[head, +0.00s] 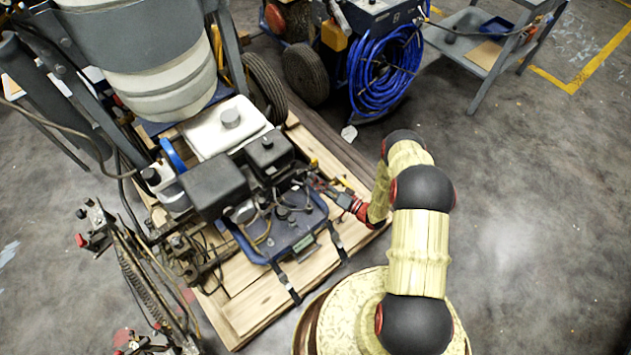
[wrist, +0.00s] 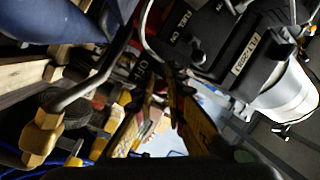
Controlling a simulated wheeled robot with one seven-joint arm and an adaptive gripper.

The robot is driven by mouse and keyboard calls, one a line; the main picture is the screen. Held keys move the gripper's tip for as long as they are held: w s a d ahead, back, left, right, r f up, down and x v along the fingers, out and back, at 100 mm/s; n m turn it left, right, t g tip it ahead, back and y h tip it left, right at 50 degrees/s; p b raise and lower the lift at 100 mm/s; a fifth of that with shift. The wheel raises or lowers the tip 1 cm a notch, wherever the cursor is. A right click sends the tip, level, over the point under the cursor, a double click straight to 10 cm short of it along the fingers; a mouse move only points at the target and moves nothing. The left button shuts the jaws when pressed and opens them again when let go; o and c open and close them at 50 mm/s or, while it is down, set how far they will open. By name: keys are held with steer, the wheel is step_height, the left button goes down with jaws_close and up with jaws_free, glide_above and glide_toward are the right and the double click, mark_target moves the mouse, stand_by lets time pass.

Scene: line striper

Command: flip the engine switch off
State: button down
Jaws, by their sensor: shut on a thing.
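The engine (head: 245,180) sits on the blue frame of the line striper, with a white tank on top. My gripper (head: 318,184) reaches in from the right to the engine's right side. In the wrist view, its fingertips (wrist: 163,78) come together beside a dark panel with an "OFF" label (wrist: 141,70). They are shut on what appears to be the engine switch, which the fingers and shadow hide. I cannot tell the switch's position. A black part marked "FUEL ON" (wrist: 186,22) is just above the fingertips.
The machine stands on a wooden pallet (head: 260,305). A metal pipe with a brass fitting (wrist: 40,138) and a white cylinder (wrist: 285,100) flank my gripper. A coiled blue hose (head: 385,70) and a grey cart (head: 485,52) stand behind. The floor at right is clear.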

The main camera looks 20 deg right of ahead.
steer(key=shift+a+f+n+t+y, duration=0.1)
steer(key=shift+f+n+t+y, duration=0.25)
steer(key=shift+y, duration=0.25)
steer(key=shift+w+f+n+t+y, duration=0.1)
steer(key=shift+f+n+t+y, duration=0.15)
steer(key=shift+t+y, duration=0.3)
steer(key=shift+w+f+n+t+y, duration=0.1)
steer(key=shift+n+t+y, duration=0.2)
steer(key=shift+t+y, duration=0.2)
steer(key=shift+y, duration=0.25)
steer(key=c, duration=1.8)
jaws_free()
steer(key=shift+c, duration=0.2)
steer(key=shift+h, duration=0.4)
